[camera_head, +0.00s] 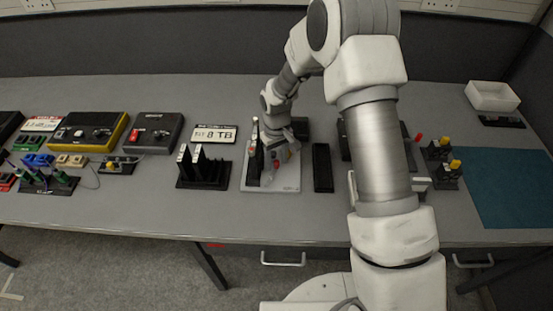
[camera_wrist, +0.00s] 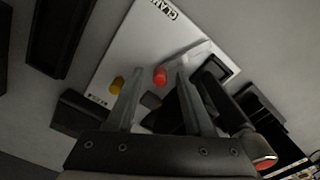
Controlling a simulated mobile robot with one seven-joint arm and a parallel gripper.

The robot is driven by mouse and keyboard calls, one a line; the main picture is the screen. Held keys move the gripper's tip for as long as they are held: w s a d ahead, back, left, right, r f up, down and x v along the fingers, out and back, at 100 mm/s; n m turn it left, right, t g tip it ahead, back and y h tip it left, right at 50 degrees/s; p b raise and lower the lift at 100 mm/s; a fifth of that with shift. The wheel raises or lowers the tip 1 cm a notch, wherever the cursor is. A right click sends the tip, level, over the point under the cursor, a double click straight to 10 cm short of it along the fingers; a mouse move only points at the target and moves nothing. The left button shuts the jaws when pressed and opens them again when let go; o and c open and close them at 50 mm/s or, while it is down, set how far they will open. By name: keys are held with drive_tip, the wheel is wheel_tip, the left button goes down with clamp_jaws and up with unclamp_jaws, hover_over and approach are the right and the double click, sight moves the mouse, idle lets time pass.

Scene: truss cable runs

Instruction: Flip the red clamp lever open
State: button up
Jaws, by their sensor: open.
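The clamp board is a pale plate (camera_wrist: 135,45) with a partly cut-off "CLAM" label. It lies on the bench in the head view (camera_head: 286,184), largely under my arm. The red lever tip (camera_wrist: 161,75) shows in the wrist view between my gripper's fingertips, with a grey bar beside it. A yellow knob (camera_wrist: 117,86) is just left of the left finger. My gripper (camera_wrist: 160,82) is open, its two fingers apart on either side of the red tip in the picture. I cannot tell whether they touch it. In the head view my gripper (camera_head: 276,162) is over the board.
A black tray (camera_head: 323,168) lies right of the board, and a black slotted rack (camera_head: 203,170) stands to its left. Yellow-topped fixtures (camera_head: 447,160), a white bin (camera_head: 492,96) and a teal mat (camera_head: 510,188) are at the right. The bench's front strip is clear.

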clamp_jaws()
drive_tip(key=shift+w+a+f+n+b, duration=0.1)
drive_tip(key=shift+a+n+b, duration=0.2)
drive_tip(key=shift+n, duration=0.4)
drive_tip(key=shift+a+n, duration=0.1)
drive_tip(key=shift+n, duration=0.6)
unclamp_jaws()
drive_tip(key=shift+r, duration=0.2)
